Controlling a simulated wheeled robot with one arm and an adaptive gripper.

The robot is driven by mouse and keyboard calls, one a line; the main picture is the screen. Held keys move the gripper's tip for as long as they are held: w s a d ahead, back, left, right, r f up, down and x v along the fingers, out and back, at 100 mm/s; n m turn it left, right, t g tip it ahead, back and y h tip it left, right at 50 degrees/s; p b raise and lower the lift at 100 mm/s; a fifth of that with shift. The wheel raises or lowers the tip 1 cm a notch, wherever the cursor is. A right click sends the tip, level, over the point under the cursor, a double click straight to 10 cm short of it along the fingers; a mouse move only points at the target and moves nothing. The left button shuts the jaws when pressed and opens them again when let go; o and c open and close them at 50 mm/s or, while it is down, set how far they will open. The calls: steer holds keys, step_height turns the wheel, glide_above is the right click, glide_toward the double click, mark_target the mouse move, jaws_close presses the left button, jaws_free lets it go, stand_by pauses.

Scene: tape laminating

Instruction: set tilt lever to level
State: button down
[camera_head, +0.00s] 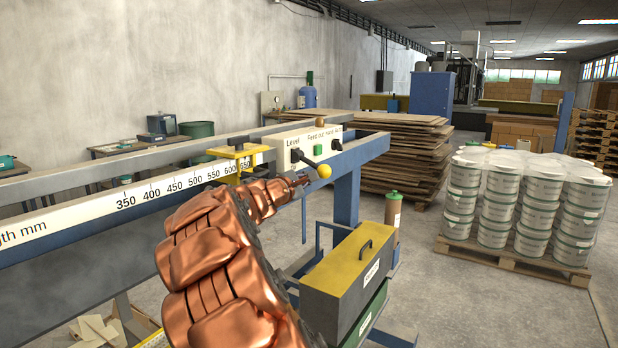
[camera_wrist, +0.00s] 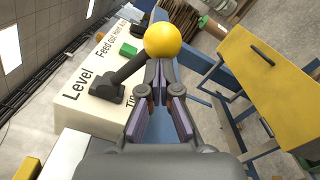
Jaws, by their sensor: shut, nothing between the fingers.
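The tilt lever (camera_wrist: 128,69) is a black arm with a yellow ball knob (camera_wrist: 162,39), on a cream control box (camera_wrist: 103,112). In the head view the knob (camera_head: 324,171) lies right of and below the lever's pivot, so the lever slants down to the right. The word "Level" is printed above the pivot in that view. My gripper (camera_head: 304,178) is shut and empty, just left of the knob. In the wrist view the fingertips (camera_wrist: 158,66) lie just below the knob; I cannot tell whether they touch it. Another label is partly hidden behind the fingers.
A green button (camera_head: 318,149) and a second black lever (camera_head: 335,144) sit on the same box. A yellow clamp (camera_head: 238,158) stands on the rail with the millimetre scale, left of the box. A yellow-topped case (camera_head: 352,262) stands below right. Pallets of buckets are farther right.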

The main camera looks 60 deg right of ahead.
steer(key=shift+s+r+n+p, duration=0.3)
steer(key=shift+r+n+p, duration=0.55)
steer(key=shift+p, duration=0.3)
steer(key=shift+s+r+n+p, duration=0.25)
steer(key=shift+r+n+p, duration=0.55)
steer(key=shift+p, duration=0.35)
steer(key=n, duration=0.4)
glide_toward(313, 166)
steer(key=s+a, duration=0.2)
steer(key=a, duration=0.2)
steer(key=shift+a, duration=1.15)
